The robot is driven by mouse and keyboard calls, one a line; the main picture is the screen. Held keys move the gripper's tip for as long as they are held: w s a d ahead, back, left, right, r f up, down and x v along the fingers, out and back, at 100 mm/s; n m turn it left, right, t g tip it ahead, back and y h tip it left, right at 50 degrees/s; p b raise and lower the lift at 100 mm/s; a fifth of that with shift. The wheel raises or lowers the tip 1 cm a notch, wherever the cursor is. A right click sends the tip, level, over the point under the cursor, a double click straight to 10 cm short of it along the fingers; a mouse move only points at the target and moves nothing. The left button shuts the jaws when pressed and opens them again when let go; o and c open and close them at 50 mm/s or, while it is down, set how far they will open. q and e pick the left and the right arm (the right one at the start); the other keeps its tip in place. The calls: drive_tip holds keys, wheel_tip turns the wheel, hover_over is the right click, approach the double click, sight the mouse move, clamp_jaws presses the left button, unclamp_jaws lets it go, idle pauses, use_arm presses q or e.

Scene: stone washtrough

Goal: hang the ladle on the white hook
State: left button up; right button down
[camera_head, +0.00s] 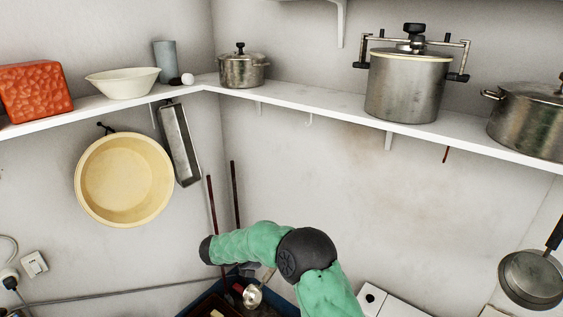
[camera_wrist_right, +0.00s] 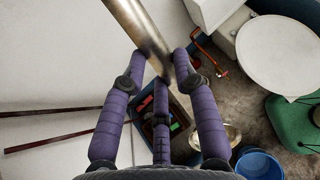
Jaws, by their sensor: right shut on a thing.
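The ladle's metal handle (camera_wrist_right: 143,28) runs between the purple fingers of my right gripper (camera_wrist_right: 162,68) in the right wrist view, and the gripper is shut on it. A shiny round bowl (camera_wrist_right: 230,133) lies in line with the handle, lower down; it seems to be the ladle's bowl. It also shows in the head view (camera_head: 253,297), just below my green forearm, which hides most of the gripper. The small white hook (camera_head: 309,119) hangs under the shelf, above and to the right of the ladle, well apart from it. My left gripper is not in view.
The white shelf (camera_head: 290,104) carries a small pot (camera_head: 242,71), a pressure cooker (camera_head: 408,88) and other ware. A red hook (camera_head: 446,154) hangs farther right. A yellow basin (camera_head: 124,180) hangs left. Two dark sticks (camera_head: 235,195) lean at the wall. The wall below the white hook is clear.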

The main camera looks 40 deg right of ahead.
drive_tip(key=w+d+r+n+t+h+p, duration=0.1)
drive_tip(key=w+d+r+n+t+p, duration=0.1)
drive_tip(key=r, duration=0.8)
drive_tip(key=w+d+r+n+t+h+p, duration=0.2)
drive_tip(key=d+r+t+p, duration=0.1)
drive_tip(key=r, duration=0.7)
drive_tip(key=w+d+r+n+t+h+p, duration=0.1)
drive_tip(key=w+d+r+n+t+p, duration=0.1)
drive_tip(key=r+p, duration=0.4)
wheel_tip(320, 180, up, 4)
drive_tip(key=d+t, duration=0.1)
drive_tip(key=t, duration=0.1)
drive_tip(key=shift+n+t+h, duration=0.3)
drive_tip(key=shift+t, duration=0.1)
drive_tip(key=shift+b, duration=0.4)
drive_tip(key=w+d+f+b, duration=0.1)
drive_tip(key=d+b, duration=0.3)
drive_tip(key=d, duration=0.5)
drive_tip(key=shift+w+d+f, duration=0.2)
drive_tip(key=shift+w+f, duration=0.05)
drive_tip(key=shift+w, duration=0.65)
